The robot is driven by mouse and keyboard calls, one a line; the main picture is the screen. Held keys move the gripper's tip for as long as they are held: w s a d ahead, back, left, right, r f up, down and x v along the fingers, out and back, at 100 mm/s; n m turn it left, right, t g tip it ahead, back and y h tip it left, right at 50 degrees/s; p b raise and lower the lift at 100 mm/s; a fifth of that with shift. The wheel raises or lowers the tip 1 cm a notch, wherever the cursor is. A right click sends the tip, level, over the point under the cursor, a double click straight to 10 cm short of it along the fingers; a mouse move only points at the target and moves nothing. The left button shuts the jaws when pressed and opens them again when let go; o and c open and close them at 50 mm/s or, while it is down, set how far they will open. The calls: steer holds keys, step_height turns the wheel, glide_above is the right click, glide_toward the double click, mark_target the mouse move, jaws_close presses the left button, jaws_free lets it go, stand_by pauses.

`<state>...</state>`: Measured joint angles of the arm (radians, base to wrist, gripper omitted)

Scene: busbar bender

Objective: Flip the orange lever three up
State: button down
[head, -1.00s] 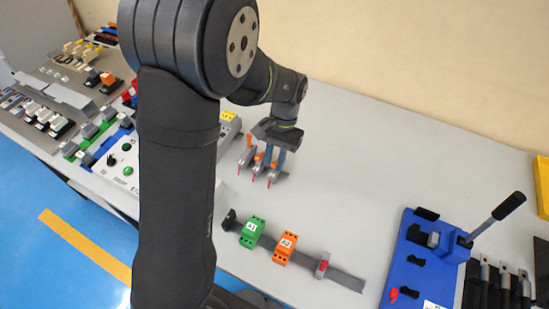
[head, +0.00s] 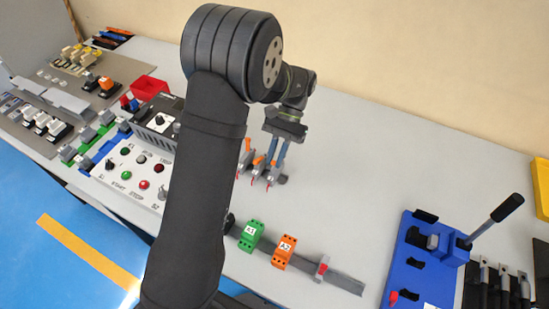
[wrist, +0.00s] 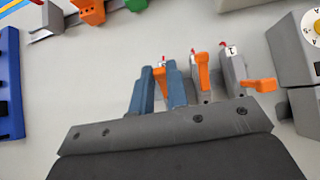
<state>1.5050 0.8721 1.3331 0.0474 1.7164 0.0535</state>
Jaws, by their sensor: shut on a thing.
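A row of small grey toggle units with orange levers and red tips stands on the grey table. In the wrist view, the unit marked 1 (wrist: 232,70) is at the right with its orange lever (wrist: 260,85) sticking out sideways. The middle orange lever (wrist: 203,72) rises beside it. My gripper (wrist: 160,80), with blue fingers, is shut on the third orange lever (wrist: 160,73), mostly hidden between them. In the head view my gripper (head: 277,155) is at the right end of the row, by the nearest unit (head: 269,178). The lever's exact angle is hard to tell.
A rail with a green block (head: 250,235) and an orange block (head: 284,252) lies in front. A control panel (head: 135,165) stands left, and a blue bender base (head: 425,260) with a long handle stands right. The table behind the row is clear.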

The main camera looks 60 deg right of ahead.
steer(key=shift+d+r+y, duration=0.1)
steer(key=shift+d+y, duration=0.3)
steer(key=shift+y, duration=0.4)
steer(key=c, duration=1.4)
jaws_free()
steer(key=shift+r, duration=0.3)
steer(key=s+a+r, duration=0.4)
steer(key=s+r, duration=0.6)
steer(key=shift+s+a+r, duration=0.2)
steer(key=shift+s+a, duration=0.15)
